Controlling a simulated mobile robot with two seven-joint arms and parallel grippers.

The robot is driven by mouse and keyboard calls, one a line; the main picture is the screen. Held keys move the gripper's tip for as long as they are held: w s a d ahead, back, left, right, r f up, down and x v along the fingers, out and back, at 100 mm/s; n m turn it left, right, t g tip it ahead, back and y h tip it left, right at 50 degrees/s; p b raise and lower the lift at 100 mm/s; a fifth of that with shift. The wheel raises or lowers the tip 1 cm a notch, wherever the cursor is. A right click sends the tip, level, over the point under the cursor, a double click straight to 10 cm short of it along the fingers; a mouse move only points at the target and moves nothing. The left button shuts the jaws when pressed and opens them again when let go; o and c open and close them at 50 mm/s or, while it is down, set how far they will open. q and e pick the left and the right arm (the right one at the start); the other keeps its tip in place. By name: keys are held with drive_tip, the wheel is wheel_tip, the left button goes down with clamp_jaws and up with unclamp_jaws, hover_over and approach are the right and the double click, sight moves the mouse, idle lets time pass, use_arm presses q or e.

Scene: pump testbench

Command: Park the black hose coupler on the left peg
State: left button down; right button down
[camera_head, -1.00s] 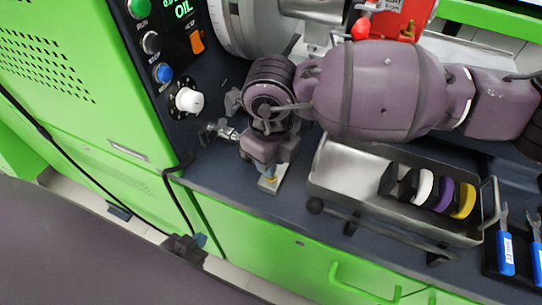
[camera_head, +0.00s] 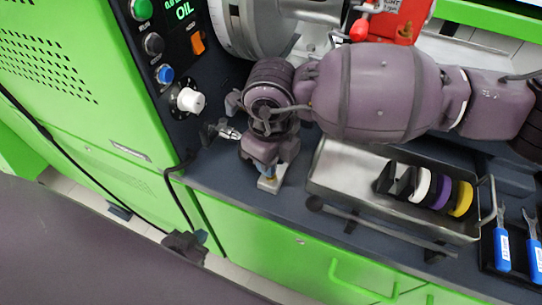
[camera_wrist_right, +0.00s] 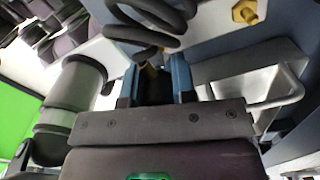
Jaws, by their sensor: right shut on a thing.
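My right gripper (camera_head: 268,168) reaches down near the left end of the bench, under my right arm. In the right wrist view, its two blue-sided fingers (camera_wrist_right: 156,78) are shut on a dark piece, apparently the black hose coupler (camera_wrist_right: 152,86). The coupler is mostly hidden between the fingers. A black coiled hose (camera_wrist_right: 150,22) loops just beyond the fingertips. A brass fitting (camera_wrist_right: 245,12) stands at the upper right of that view; I cannot tell whether it is a peg. I cannot make out the left peg.
A metal tray (camera_head: 335,165) with black, white, purple and yellow discs stands right of my right gripper. Blue-handled tools (camera_head: 502,248) lie farther right. The control panel with its white knob (camera_head: 190,101) and a metal fitting (camera_head: 224,131) is close on the left.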

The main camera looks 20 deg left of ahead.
drive_tip(key=shift+f, duration=1.15)
idle(1.2)
drive_tip(key=shift+c, duration=2.3)
unclamp_jaws()
use_arm(q)
drive_tip(key=shift+w+r, duration=0.1)
use_arm(e)
drive_tip(key=shift+r, duration=0.15)
use_arm(q)
drive_tip(key=shift+t, duration=0.6)
drive_tip(key=shift+w+r+p, duration=0.35)
drive_tip(key=shift+r+p, duration=0.3)
drive_tip(key=shift+r, duration=0.4)
drive_tip(key=shift+w+r+p, duration=0.35)
drive_tip(key=shift+r+p, duration=0.25)
drive_tip(key=shift+r, duration=0.4)
drive_tip(key=shift+w+r+p, duration=0.35)
drive_tip(key=shift+r+p, duration=0.3)
drive_tip(key=shift+r, duration=0.4)
use_arm(e)
drive_tip(key=shift+r, duration=3.65)
use_arm(q)
drive_tip(key=shift+f, duration=0.1)
use_arm(e)
drive_tip(key=shift+f, duration=0.1)
